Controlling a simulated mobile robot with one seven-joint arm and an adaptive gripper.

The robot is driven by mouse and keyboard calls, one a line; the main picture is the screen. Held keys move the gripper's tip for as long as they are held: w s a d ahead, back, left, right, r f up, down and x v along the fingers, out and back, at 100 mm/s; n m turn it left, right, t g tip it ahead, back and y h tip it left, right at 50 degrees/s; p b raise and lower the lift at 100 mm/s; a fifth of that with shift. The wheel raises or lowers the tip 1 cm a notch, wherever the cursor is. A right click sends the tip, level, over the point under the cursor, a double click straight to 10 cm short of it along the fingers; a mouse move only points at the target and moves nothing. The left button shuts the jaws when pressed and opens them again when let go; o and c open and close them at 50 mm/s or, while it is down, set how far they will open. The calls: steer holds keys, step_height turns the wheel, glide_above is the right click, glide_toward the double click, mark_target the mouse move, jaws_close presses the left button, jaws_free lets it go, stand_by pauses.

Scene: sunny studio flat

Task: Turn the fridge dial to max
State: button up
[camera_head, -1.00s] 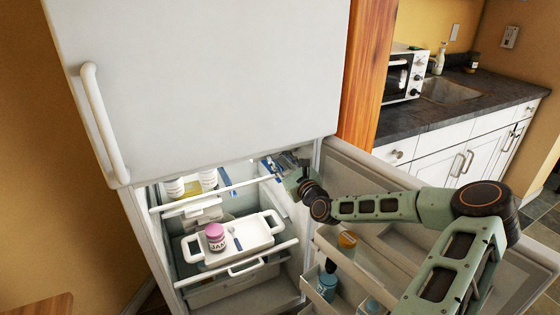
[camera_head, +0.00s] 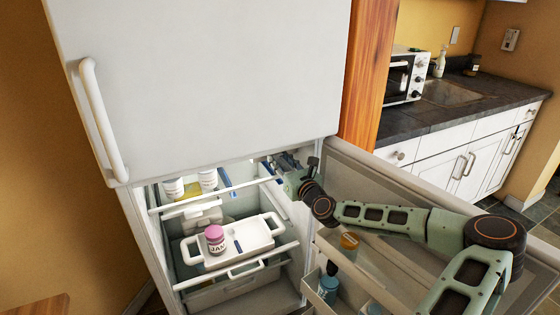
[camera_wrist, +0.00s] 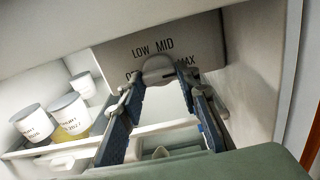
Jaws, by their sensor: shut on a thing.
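The fridge dial (camera_wrist: 158,67) is a pale round knob on a grey panel (camera_wrist: 205,45) under the fridge compartment's ceiling. In the wrist view, the words LOW and MID show above it and MAX to its right; a label at its left is partly covered. My gripper (camera_wrist: 161,80) is shut on the dial, one finger on each side. I cannot tell which mark the dial points to. In the head view, my gripper (camera_head: 284,163) reaches into the top right of the open fridge (camera_head: 140,225), and the dial is hidden there.
A white shelf holds labelled tubs (camera_wrist: 68,115) left of my gripper. Below, a pink-lidded jam jar (camera_head: 214,238) stands on a white tray (camera_head: 262,229). The open fridge door (camera_head: 350,172), with bottles in its racks, is at the right, close to my arm.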

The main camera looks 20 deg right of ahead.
steer(key=o, duration=1.2)
steer(key=shift+c, duration=0.2)
steer(key=s, duration=1.2)
steer(key=shift+d, duration=0.2)
